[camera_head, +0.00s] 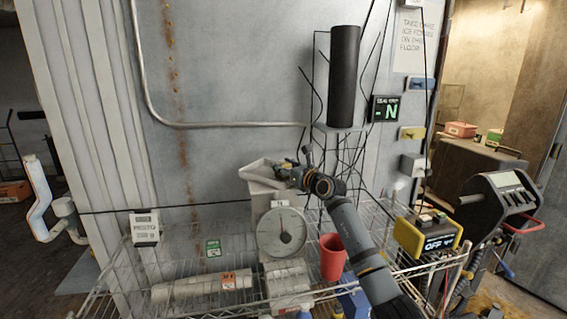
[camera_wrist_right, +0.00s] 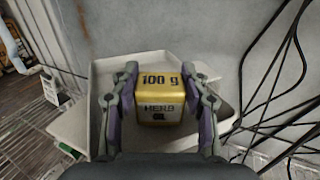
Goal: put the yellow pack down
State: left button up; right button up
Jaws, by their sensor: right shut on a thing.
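The yellow pack (camera_wrist_right: 160,95) reads "100 g" and sits between both fingers of my right gripper (camera_wrist_right: 158,98) in the right wrist view. The right gripper (camera_head: 296,170) is shut on it, over the pale weighing tray (camera_head: 257,171) of the scale. In the wrist view the tray (camera_wrist_right: 104,75) lies behind and around the pack; I cannot tell whether the pack touches it. In the head view the pack is mostly hidden by the gripper. The scale (camera_head: 283,233) has a round dial below the tray. My left gripper is not in view.
The scale stands on a wire rack (camera_head: 190,262). A red cup (camera_head: 332,257) is right of the scale, close to my right arm. Dark cables (camera_wrist_right: 285,75) hang right of the tray. A yellow-edged unit reading "OFF" (camera_head: 438,243) is further right. A rusty wall rises behind.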

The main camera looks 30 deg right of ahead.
jog(key=shift+f, duration=0.1)
jog(key=shift+f, duration=0.1)
jog(key=o, duration=1.2)
jog(key=shift+r, duration=0.2)
jog(key=shift+s+f, duration=0.1)
jog(key=shift+s, duration=0.2)
jog(key=s+d+b, duration=0.1)
jog(key=s+b, duration=0.3)
jog(key=s, duration=0.7)
jog(key=shift+s+d, duration=0.2)
jog(key=shift+d, duration=0.05)
